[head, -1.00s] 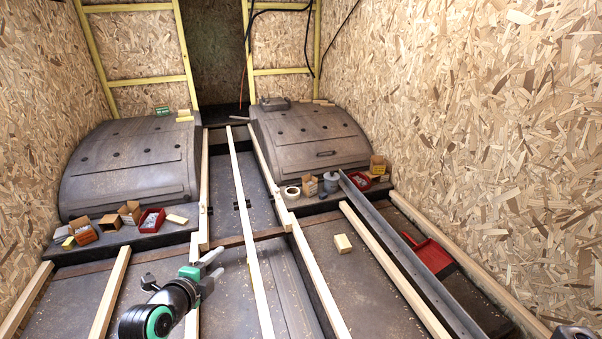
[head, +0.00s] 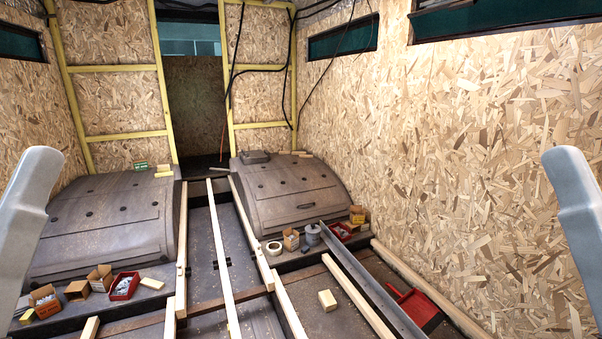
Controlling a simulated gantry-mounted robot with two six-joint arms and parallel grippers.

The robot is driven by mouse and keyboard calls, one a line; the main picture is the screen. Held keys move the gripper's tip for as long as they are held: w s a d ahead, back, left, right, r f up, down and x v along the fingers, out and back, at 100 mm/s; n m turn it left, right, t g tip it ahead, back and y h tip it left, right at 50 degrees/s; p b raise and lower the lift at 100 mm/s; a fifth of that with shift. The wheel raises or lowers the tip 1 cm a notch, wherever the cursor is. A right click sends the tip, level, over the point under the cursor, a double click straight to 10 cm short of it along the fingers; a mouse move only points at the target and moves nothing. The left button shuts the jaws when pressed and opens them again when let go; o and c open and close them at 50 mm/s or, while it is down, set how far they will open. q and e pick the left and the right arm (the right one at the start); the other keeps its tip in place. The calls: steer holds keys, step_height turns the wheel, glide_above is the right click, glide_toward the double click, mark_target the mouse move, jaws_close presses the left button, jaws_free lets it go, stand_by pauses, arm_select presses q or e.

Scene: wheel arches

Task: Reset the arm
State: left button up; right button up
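A light grey, round-tipped piece, apparently a finger of my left gripper (head: 28,210), stands upright at the left edge of the head view, very close to the camera. A matching grey piece, apparently a finger of my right gripper (head: 578,215), stands at the right edge. The rest of both grippers and arms is outside the picture. Only one finger shows on each side, so I cannot see whether either gripper is open or shut. I see nothing held. Both pieces are clear of the things on the floor.
Two dark wheel arches (head: 110,222) (head: 290,193) flank the central channel. Wooden battens (head: 222,255) and a metal angle bar (head: 372,285) run along the floor. Small boxes, a red bin (head: 124,286) and a red dustpan (head: 414,307) lie around. The space above is free.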

step_height(320, 180, up, 31)
steer(key=p, duration=2.8)
steer(key=shift+r, duration=0.15)
